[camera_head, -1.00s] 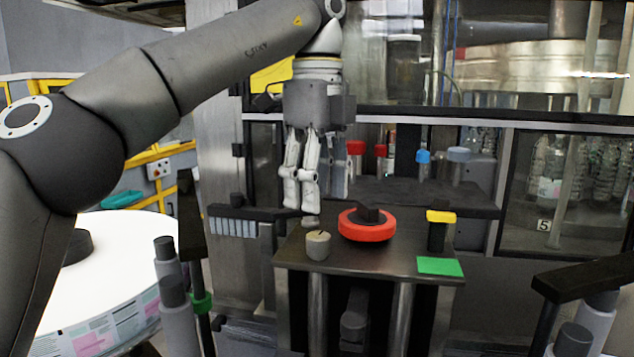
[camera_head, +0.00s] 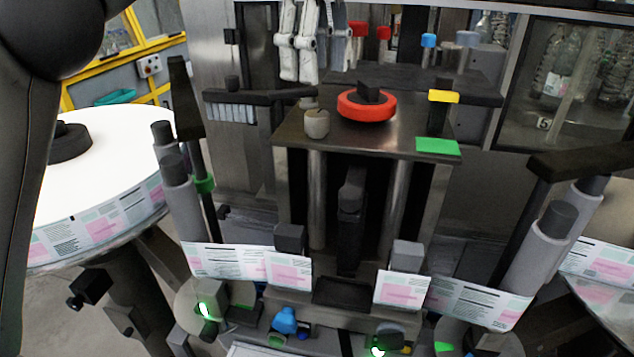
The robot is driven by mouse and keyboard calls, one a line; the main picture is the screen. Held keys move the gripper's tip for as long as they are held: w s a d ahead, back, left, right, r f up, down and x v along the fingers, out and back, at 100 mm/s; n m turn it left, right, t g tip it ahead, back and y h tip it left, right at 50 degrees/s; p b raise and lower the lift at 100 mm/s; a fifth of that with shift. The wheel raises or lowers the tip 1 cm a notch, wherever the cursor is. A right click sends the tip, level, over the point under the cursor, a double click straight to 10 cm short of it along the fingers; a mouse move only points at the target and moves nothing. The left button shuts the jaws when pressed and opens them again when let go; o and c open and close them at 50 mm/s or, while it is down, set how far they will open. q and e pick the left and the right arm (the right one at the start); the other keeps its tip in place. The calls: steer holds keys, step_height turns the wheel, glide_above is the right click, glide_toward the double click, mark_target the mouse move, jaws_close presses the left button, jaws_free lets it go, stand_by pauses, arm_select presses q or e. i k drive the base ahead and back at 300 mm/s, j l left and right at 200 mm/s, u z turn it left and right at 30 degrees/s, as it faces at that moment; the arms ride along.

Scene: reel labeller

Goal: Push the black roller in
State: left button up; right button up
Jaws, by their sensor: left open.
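Several dark-topped parts show on the labeller, and I cannot tell for sure which one is the black roller. An upright black part (camera_head: 350,195) stands in the middle, under the metal plate (camera_head: 400,143) and between two steel posts. A dark round part (camera_head: 389,335) sits low at the front, beside a green light. My left gripper (camera_head: 300,74) hangs fingers down at the top, behind and above the plate's left rear corner. It is open with nothing between its fingers, and its upper body is cut off. My right gripper is not in view.
A red handwheel (camera_head: 352,107), a grey knob (camera_head: 316,123) and a yellow-topped black post (camera_head: 440,115) stand on the plate. Grey rollers stand left (camera_head: 178,195) and right (camera_head: 540,250). The label strip (camera_head: 290,270) crosses the front. A white label reel (camera_head: 95,180) is at left.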

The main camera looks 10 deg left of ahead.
mark_target(353, 197)
steer(key=k, duration=2)
